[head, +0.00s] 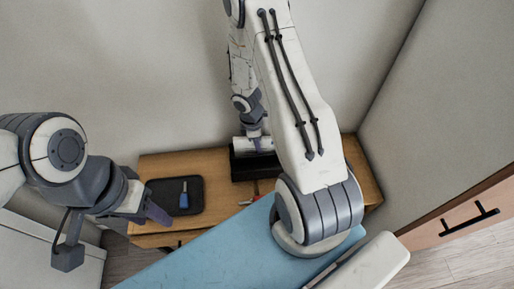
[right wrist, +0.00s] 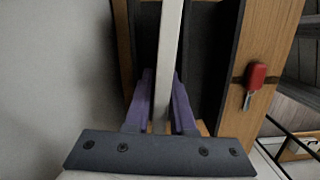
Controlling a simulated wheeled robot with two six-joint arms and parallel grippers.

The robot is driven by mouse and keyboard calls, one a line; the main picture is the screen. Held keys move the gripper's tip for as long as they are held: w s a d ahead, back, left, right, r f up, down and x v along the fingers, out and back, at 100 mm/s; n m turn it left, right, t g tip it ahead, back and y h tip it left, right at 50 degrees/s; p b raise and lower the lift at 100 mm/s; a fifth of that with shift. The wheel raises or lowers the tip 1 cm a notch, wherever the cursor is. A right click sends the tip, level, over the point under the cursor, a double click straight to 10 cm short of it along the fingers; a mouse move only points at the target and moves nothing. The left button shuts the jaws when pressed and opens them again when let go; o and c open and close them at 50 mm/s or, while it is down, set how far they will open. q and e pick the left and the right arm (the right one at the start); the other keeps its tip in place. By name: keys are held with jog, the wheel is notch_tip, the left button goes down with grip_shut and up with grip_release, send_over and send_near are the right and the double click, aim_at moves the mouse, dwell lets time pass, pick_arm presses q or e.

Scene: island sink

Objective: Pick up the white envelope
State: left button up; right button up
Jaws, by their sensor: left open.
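A narrow white strip, seemingly the white envelope edge-on (right wrist: 171,30), stands upright in a black holder (right wrist: 207,60) in the right wrist view. The two purple fingers of my right gripper (right wrist: 162,90) lie on either side of it, apart from each other. I cannot tell whether they press on it. My left gripper (head: 152,211) is open and empty, at the left end of the table.
A black tray (head: 160,205) with a blue-handled tool (head: 184,200) lies on the table's left part. A red-handled item (right wrist: 257,76) lies to the right of the holder. A wall stands behind the table (head: 190,160). A blue surface (head: 215,255) is in front.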

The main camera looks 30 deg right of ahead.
grip_shut()
jog(key=shift+r, duration=0.1)
